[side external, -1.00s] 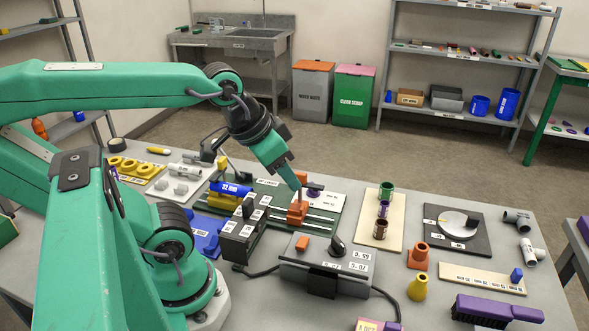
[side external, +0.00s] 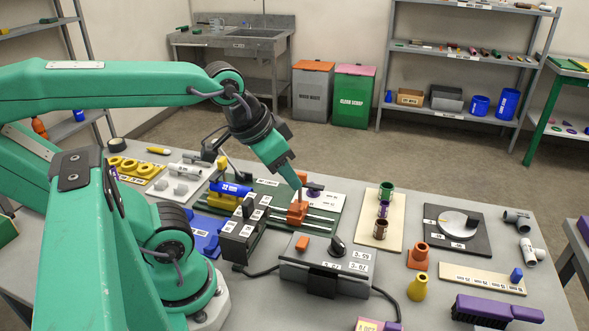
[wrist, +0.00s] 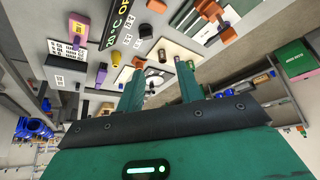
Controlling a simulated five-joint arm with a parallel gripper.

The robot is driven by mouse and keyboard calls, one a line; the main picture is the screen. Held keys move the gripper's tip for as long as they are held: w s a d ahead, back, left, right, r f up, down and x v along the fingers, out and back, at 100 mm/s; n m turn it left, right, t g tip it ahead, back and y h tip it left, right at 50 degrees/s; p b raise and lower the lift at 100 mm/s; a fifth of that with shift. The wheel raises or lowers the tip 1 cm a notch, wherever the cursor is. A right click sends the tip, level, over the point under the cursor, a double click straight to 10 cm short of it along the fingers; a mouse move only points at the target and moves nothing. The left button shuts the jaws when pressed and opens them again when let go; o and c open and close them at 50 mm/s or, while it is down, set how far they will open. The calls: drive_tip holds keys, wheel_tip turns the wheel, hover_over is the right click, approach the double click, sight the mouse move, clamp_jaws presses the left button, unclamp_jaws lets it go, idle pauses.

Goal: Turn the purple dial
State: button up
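No purple dial can be made out for certain. A small dark purplish piece (side external: 314,193) shows just right of the orange clamp (side external: 297,212) on the green rail base, too small to identify. A round white-faced dial (side external: 457,224) lies on a black plate at the right. A black knob (side external: 337,246) stands on a grey control box. My gripper (side external: 296,183) points down beside the orange clamp, left of the purplish piece; contact cannot be told. In the wrist view my gripper (wrist: 160,80) has its two green fingers apart, with nothing visibly held between them.
The grey control box (side external: 327,272) with an orange button stands in front. A beige board (side external: 397,232) carries green, purple and brown cylinders. Black blocks (side external: 240,236) stand close left of the clamp.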

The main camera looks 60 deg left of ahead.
drive_tip(key=w+a+f+n+g, duration=0.2)
drive_tip(key=w+a+n+g, duration=0.1)
drive_tip(key=w+a+n, duration=0.7)
drive_tip(key=w+a+f+n, duration=0.2)
drive_tip(key=a+f, duration=0.1)
drive_tip(key=w+a+f+n+g, duration=0.1)
drive_tip(key=w+a+f+n, duration=0.2)
drive_tip(key=f, duration=0.1)
drive_tip(key=w+a+f+n+g, duration=0.1)
drive_tip(key=w+a+f+n, duration=0.1)
drive_tip(key=w+a+f, duration=0.1)
drive_tip(key=shift+w+a+f, duration=0.25)
drive_tip(key=shift+a+f, duration=0.3)
drive_tip(key=shift+f, duration=0.05)
drive_tip(key=shift+a+f+n+g, duration=0.3)
drive_tip(key=shift+f+n, duration=0.05)
drive_tip(key=shift+n, duration=0.05)
drive_tip(key=shift+f, duration=0.1)
drive_tip(key=shift+f, duration=3.8)
